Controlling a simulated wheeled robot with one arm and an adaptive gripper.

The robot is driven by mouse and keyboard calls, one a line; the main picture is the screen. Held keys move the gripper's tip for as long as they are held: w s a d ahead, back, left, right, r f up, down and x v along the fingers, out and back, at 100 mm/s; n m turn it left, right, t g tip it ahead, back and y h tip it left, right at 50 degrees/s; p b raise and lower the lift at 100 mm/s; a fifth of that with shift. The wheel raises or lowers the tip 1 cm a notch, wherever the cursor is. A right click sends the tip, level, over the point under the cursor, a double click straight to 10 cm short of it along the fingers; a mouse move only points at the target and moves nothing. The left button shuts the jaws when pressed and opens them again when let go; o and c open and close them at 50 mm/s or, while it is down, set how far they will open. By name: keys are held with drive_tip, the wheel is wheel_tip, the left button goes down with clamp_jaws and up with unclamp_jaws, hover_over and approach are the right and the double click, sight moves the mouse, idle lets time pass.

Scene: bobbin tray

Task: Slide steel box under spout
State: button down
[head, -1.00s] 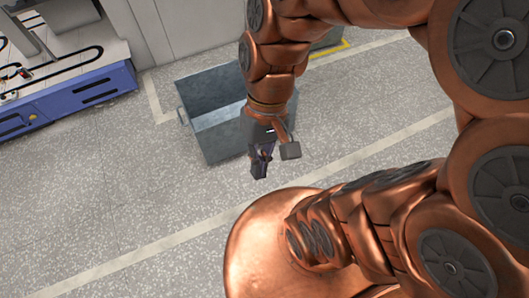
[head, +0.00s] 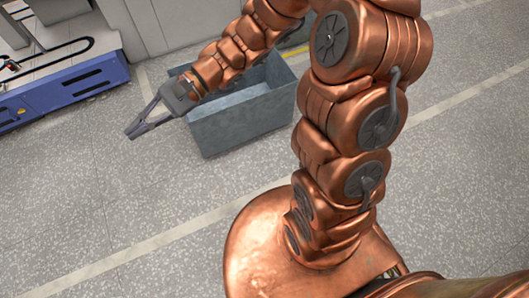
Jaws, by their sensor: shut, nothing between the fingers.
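The steel box (head: 235,130) is an open-topped grey metal bin on the floor, in the upper middle of the head view. Its inside looks empty where it shows. My arm crosses over its far left part and hides some of the rim. My gripper (head: 129,135) is to the left of the box, past its near left corner, with the fingers pointing down and left. The gripper is shut and empty. I cannot tell whether it touches the box. I cannot make out a spout in this view.
A blue-sided machine (head: 75,87) with a pale top and black track stands at the upper left. A grey cabinet (head: 165,25) stands behind the box. Pale lines mark the speckled floor (head: 80,210), which is clear at the lower left.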

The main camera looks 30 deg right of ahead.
drive_tip(key=w+d+f+m+t+y+b, duration=0.1)
drive_tip(key=w+d+f+m+t+b, duration=0.1)
drive_tip(key=w+f+m+t, duration=0.55)
drive_tip(key=w+d+f+m+t+y+b, duration=0.1)
drive_tip(key=w+f+m+t+y+b, duration=0.25)
drive_tip(key=w, duration=0.75)
drive_tip(key=w+d+f+m+t+h+b, duration=0.1)
drive_tip(key=w+d+f+m+t+h, duration=0.3)
drive_tip(key=f, duration=0.5)
drive_tip(key=w+d+f+m+t+h+b, duration=0.15)
drive_tip(key=w+d+f+m+h, duration=0.3)
drive_tip(key=f, duration=0.45)
drive_tip(key=s+d+f+m+t+h+b, duration=0.1)
drive_tip(key=d+f+m+h, duration=0.2)
drive_tip(key=d+f, duration=0.55)
drive_tip(key=d+f+m+t+h+b, duration=0.1)
drive_tip(key=d+f+m+h, duration=0.25)
drive_tip(key=f, duration=0.95)
drive_tip(key=s+d+f+m+g+h+b, duration=0.1)
drive_tip(key=s+d+f+g+h, duration=0.15)
drive_tip(key=s+d+f, duration=0.45)
drive_tip(key=s+d+f+m+g+h+b, duration=0.1)
drive_tip(key=s+d+f+m+h, duration=0.15)
drive_tip(key=d+f, duration=0.45)
drive_tip(key=w+a+f+b, duration=0.1)
drive_tip(key=w+f+b, duration=0.1)
drive_tip(key=w+b, duration=0.6)
drive_tip(key=shift+w+a+n, duration=0.35)
drive_tip(key=shift+w, duration=0.55)
drive_tip(key=shift+f, duration=0.1)
